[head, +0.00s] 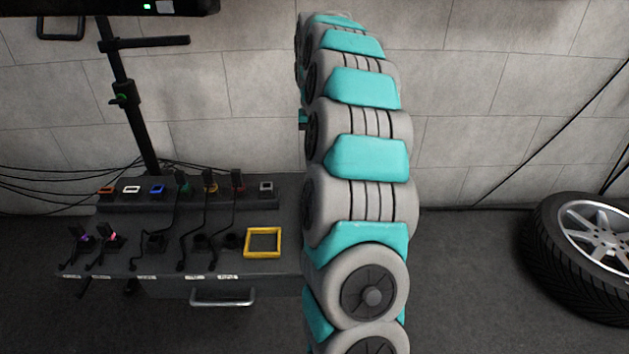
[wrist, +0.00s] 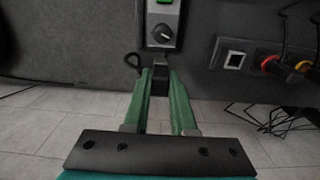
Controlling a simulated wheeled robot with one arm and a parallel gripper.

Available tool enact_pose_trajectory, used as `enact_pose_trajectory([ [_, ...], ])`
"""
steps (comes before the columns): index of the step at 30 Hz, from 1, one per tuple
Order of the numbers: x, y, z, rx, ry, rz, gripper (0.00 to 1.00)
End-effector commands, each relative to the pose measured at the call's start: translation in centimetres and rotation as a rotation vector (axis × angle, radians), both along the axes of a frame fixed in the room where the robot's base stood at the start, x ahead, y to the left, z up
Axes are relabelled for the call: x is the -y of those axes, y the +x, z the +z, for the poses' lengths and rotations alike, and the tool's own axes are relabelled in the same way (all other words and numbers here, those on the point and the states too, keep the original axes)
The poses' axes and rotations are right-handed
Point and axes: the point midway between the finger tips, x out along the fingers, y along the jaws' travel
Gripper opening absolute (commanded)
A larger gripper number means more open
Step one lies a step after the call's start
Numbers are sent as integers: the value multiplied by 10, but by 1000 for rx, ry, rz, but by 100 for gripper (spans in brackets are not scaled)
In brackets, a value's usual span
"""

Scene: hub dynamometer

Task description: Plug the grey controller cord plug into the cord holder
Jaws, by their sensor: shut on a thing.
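In the wrist view my gripper (wrist: 159,77) has its green fingers closed on a small dark block, which I take to be the grey controller cord plug (wrist: 153,61). A short dark cord loop shows left of it. Just beyond it is a grey controller (wrist: 163,25) with a black knob and a green button. A grey-framed socket (wrist: 235,57) is to the right, apart from the plug, with nothing in it; it also shows in the head view (head: 266,187). I cannot tell for sure which fitting is the cord holder. My arm hides the gripper in the head view.
A dark bench (head: 170,262) carries a row of coloured sockets, several with plugs and cords. A yellow square frame (head: 263,256) lies near its right end, above a drawer handle (head: 223,303). A tyre (head: 570,258) is at the right. Loose cables (wrist: 277,121) hang at the wrist view's right.

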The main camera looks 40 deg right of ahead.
Motion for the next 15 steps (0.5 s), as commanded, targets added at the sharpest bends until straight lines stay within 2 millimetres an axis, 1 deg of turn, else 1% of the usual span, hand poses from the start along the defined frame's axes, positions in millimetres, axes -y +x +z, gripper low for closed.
enact_pose_trajectory([
  [15, 15, 23, 1, -2, 0, 1, 0],
])
